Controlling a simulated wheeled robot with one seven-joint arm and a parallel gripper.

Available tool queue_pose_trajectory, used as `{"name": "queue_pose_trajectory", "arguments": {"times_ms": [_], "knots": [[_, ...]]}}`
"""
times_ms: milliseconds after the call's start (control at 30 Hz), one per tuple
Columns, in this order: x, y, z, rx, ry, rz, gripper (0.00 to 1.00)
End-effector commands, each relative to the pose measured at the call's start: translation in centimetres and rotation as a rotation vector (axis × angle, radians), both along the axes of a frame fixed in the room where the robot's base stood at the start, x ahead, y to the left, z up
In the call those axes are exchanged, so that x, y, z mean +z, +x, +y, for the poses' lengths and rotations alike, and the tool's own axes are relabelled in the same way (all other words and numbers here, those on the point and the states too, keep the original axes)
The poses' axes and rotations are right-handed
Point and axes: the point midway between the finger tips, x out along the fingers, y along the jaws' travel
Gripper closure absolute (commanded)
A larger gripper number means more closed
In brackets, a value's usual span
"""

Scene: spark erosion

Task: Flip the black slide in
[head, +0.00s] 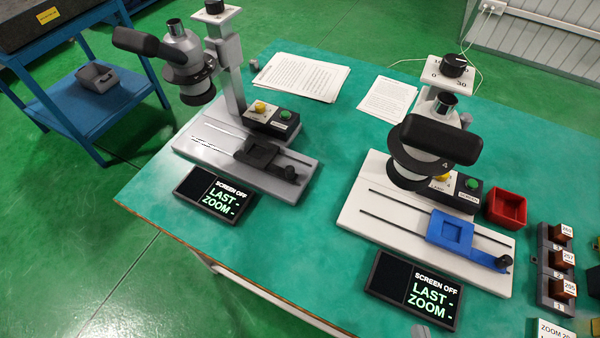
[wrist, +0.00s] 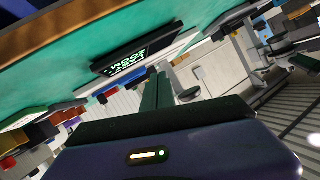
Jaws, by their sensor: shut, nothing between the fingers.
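The black slide (head: 258,152) sits on the grey base plate (head: 213,146) of the left microscope (head: 187,62), in the head view. A dark knob (head: 289,173) is at its right end, by the plate's right edge. The slide lies towards the right half of the plate, to the right of the spot below the microscope's head. My gripper (wrist: 158,80) shows in the wrist view with its two dark fingers together and nothing between them. It is apart from the black slide, which I cannot make out in the wrist view.
The right microscope (head: 425,150) stands on a white base with a blue slide (head: 452,229). Small screens (head: 214,195) (head: 414,290) lie in front of both bases. A red box (head: 507,207) and a rack of numbered blocks (head: 556,268) are at the right. Papers (head: 300,77) lie behind.

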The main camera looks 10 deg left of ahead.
Motion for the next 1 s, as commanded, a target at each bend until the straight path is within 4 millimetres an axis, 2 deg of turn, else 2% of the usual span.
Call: {"name": "queue_pose_trajectory", "arguments": {"times_ms": [33,167,300,500,600,733,833,1000], "knots": [[0.2,2.1,0.5,-0.003,0.065,0.011,1.00],[-1.2,6.6,2.2,-0.008,0.252,0.082,1.00],[-1.7,11.4,4.9,0.001,0.457,0.178,1.00],[-0.1,17.8,10.0,0.041,0.727,0.341,1.00],[1.0,19.9,12.4,0.064,0.831,0.425,1.00],[2.3,21.5,14.7,0.087,0.920,0.514,1.00],[2.9,22.1,15.6,0.097,0.956,0.555,1.00],[3.0,22.2,16.0,0.100,0.971,0.575,1.00]]}}
